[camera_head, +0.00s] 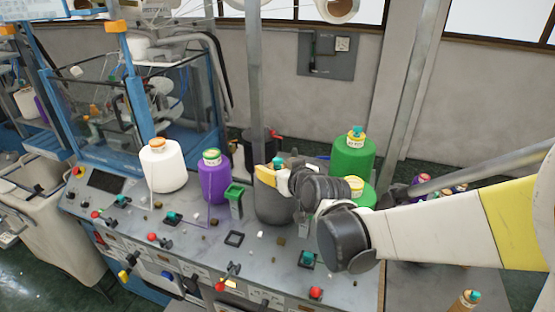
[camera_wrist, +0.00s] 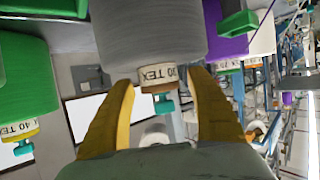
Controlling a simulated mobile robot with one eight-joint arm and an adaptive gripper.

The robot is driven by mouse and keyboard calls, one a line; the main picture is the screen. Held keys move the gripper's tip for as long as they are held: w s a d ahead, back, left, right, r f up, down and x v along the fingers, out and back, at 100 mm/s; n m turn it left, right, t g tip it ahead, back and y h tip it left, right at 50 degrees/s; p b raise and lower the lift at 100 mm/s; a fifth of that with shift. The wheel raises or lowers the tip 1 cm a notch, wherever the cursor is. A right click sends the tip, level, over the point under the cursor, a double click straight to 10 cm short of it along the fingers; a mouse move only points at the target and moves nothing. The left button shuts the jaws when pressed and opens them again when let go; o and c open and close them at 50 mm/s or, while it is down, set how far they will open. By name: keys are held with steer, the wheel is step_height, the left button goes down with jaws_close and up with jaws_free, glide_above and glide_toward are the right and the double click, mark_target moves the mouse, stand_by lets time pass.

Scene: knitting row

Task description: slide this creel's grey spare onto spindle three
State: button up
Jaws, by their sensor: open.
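A grey yarn cone (camera_head: 272,207) stands on the machine's deck near the middle of the head view, its top partly hidden by my gripper. In the wrist view the grey cone (camera_wrist: 150,35) fills the top middle, with a label band reading "30 TEX" and a teal tip at its end. My gripper (camera_head: 268,178) is at the top of this cone. In the wrist view its yellow fingers (camera_wrist: 160,82) are open, one on each side of the labelled end; I cannot tell whether they touch it. I cannot tell which spindle is number three.
A purple cone (camera_head: 213,180) and white cone (camera_head: 164,168) stand left of the grey one. Green cones (camera_head: 352,158) stand right, one partly behind my arm. A green-topped post (camera_head: 234,197) is close by. Red-knobbed levers (camera_head: 228,275) and teal-topped fittings (camera_head: 308,258) line the front deck.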

steer(key=v, duration=1.2)
steer(key=shift+d, duration=0.1)
